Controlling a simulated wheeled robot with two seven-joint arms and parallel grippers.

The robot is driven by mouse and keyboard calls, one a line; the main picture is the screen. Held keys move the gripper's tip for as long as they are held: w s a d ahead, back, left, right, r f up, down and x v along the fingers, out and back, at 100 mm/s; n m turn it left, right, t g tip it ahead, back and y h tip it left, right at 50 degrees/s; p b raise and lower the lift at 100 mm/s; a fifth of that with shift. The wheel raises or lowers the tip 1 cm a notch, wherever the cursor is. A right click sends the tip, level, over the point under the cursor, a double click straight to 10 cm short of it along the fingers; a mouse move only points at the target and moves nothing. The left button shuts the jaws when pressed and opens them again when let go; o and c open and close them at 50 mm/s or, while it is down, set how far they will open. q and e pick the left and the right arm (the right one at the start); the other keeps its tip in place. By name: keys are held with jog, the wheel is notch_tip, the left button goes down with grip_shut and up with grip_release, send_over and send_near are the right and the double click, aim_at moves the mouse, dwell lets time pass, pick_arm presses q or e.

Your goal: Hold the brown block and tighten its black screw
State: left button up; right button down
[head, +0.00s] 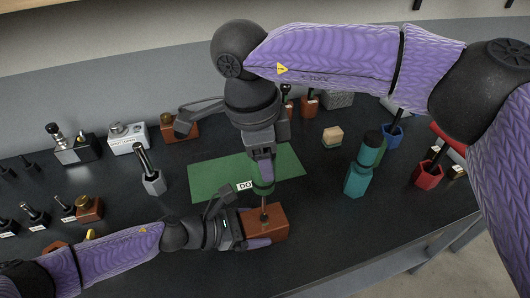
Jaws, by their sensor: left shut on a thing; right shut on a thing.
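The brown block (278,219) sits at the front of the dark table, just below the green mat. My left gripper (252,233) is shut on the block from its left side, with one purple finger along the near face. My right gripper (262,175) is above the block, pointing down, shut on a screwdriver with a green handle (263,187). The screwdriver stands about upright. Its thin shaft reaches down to the top of the block. The black screw cannot be made out there, so I cannot tell whether the tip is seated in it.
A green mat (212,178) with a "DO" label lies behind the block. A teal bottle-shaped object (358,178) and a small tan block (333,136) stand to the right, near red (427,174) and blue (392,134) holders. A grey holder (153,183) stands left.

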jog(key=shift+f, duration=0.9)
